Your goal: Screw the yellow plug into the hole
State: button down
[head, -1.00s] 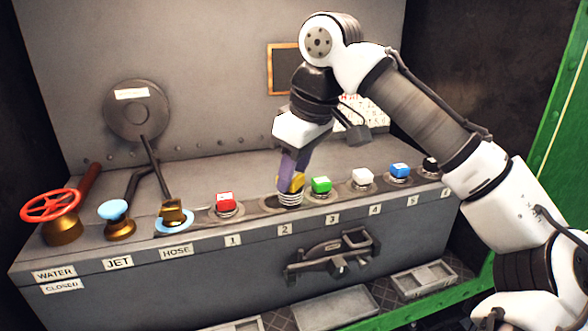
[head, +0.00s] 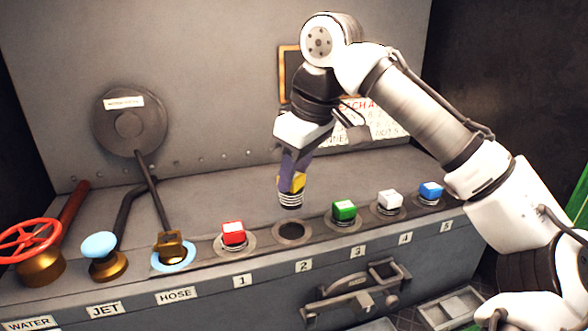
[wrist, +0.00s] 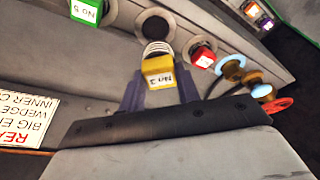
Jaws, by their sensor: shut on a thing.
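The yellow plug (head: 292,190), with a ribbed metal thread at its lower end, is held upright by my gripper (head: 293,178). The hole (head: 291,231) is open and dark, above label 2 on the console. The plug hangs above the console top, apart from the hole and just behind it in the head view. The hole (wrist: 155,26) also shows beyond the plug's threaded end in the wrist view.
A red plug (head: 233,233) sits left of the hole, with green (head: 344,210), white (head: 390,201) and blue (head: 431,191) plugs to its right. A hose lever (head: 170,244), jet knob (head: 99,244) and red wheel (head: 30,240) stand at the left. A handle (head: 358,290) juts from the front.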

aim_at(292, 204)
jog(key=shift+w+f+b, duration=0.15)
jog(key=shift+f+b, duration=1.85)
jog(key=shift+f, duration=0.1)
jog(key=shift+f+b, duration=0.5)
jog(key=shift+f, duration=0.7)
jog(key=shift+a+m+t+h, duration=0.1)
jog(key=shift+m+t+h, duration=0.35)
jog(key=shift+m, duration=1.55)
jog(key=m+h, duration=0.1)
jog(key=m, duration=0.2)
jog(key=shift+a+m+t, duration=0.1)
jog(key=shift+m+t, duration=0.15)
jog(key=shift+m, duration=0.35)
